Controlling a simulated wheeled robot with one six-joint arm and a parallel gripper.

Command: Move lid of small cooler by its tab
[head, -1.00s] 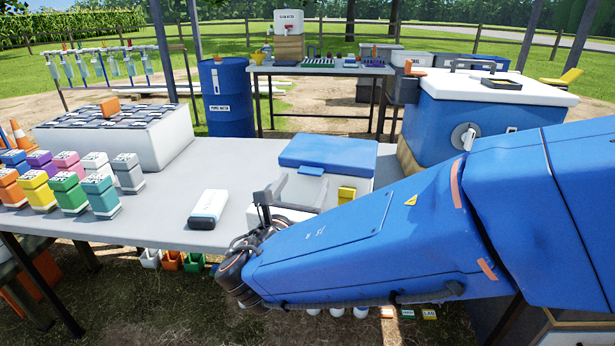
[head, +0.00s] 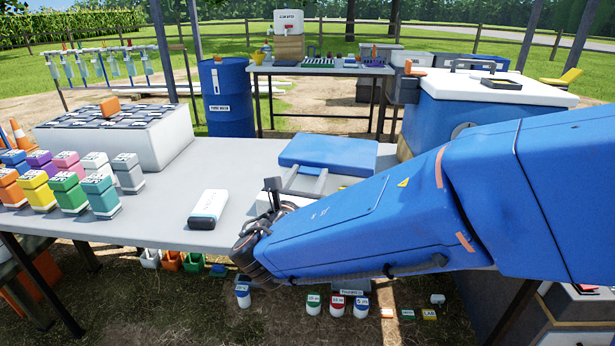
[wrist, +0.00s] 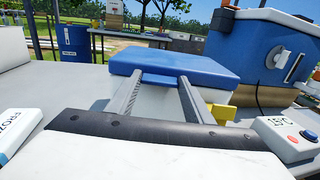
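My gripper (head: 308,171) is at the lid's near edge. In the wrist view my gripper's two grey fingers (wrist: 163,79) stand apart on either side of the blue tab (wrist: 162,78), which fills the gap between their tips. They look shut on it. My arm hides the cooler's near side in the head view.
A white device (head: 207,209) lies left of my gripper. Several coloured bottles (head: 70,192) stand at the table's left. A large blue cooler (head: 440,115) stands at the right. A unit with red and blue buttons (wrist: 288,138) is close at the right. Bare table (head: 225,165) lies left of the lid.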

